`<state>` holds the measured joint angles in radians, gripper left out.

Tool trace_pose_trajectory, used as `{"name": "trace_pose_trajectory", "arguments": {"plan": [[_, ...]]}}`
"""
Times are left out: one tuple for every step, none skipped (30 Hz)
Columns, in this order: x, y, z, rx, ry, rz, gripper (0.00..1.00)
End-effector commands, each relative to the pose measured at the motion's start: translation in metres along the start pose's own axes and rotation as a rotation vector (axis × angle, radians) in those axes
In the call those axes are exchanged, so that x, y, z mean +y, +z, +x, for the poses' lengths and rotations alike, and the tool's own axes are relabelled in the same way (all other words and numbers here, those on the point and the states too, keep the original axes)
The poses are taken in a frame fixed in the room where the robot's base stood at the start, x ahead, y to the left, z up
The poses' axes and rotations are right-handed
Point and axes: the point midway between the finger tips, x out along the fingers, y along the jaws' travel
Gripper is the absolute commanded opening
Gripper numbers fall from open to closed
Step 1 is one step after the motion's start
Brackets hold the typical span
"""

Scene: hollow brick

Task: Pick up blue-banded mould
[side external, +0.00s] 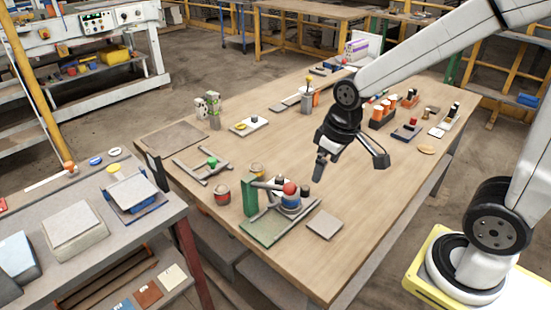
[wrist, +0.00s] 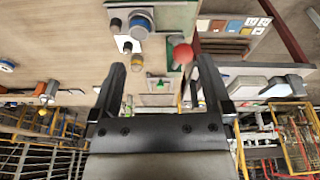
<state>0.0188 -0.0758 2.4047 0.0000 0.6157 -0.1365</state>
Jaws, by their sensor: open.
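The blue-banded mould (side external: 290,204) is a small grey round piece with a blue band. It stands at the green-based fixture (side external: 262,232) near the front of the wooden table, with a red ball (side external: 290,188) just above it in the side view. In the wrist view the blue-banded mould (wrist: 141,22) shows near the top, with the red ball (wrist: 183,54) lower and to its right. My gripper (side external: 350,169) is open and empty above the table, behind and to the right of the mould. Its fingers (wrist: 160,65) are spread apart in the wrist view.
A red-banded pot (side external: 222,194) and an upright green block (side external: 249,196) stand left of the mould. A flat grey plate (side external: 324,224) lies to its right. Orange-topped items (side external: 382,112) stand in a dark rack behind my gripper. The table's right front is clear.

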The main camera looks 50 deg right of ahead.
Motion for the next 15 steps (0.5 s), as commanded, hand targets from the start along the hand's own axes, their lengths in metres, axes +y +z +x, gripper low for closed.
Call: {"name": "trace_pose_trajectory", "arguments": {"plan": [[0.002,-0.005,0.001,-0.006,0.000,-0.018,1.00],[0.003,-0.008,0.001,-0.011,0.000,-0.033,1.00],[0.005,-0.012,0.001,-0.017,-0.001,-0.051,1.00],[0.006,-0.016,0.002,-0.022,-0.001,-0.067,1.00],[0.008,-0.020,0.002,-0.026,-0.002,-0.084,1.00],[0.010,-0.025,0.002,-0.034,-0.003,-0.108,1.00],[0.012,-0.029,0.003,-0.040,-0.004,-0.127,1.00],[0.014,-0.034,0.004,-0.046,-0.006,-0.150,1.00],[0.017,-0.040,0.004,-0.056,-0.008,-0.181,1.00],[0.020,-0.046,0.006,-0.064,-0.011,-0.210,1.00],[0.023,-0.052,0.007,-0.072,-0.013,-0.238,1.00],[0.027,-0.060,0.009,-0.084,-0.018,-0.278,1.00],[0.030,-0.066,0.010,-0.093,-0.022,-0.309,1.00],[0.033,-0.072,0.011,-0.100,-0.026,-0.338,1.00],[0.036,-0.078,0.013,-0.111,-0.032,-0.374,1.00]]}}
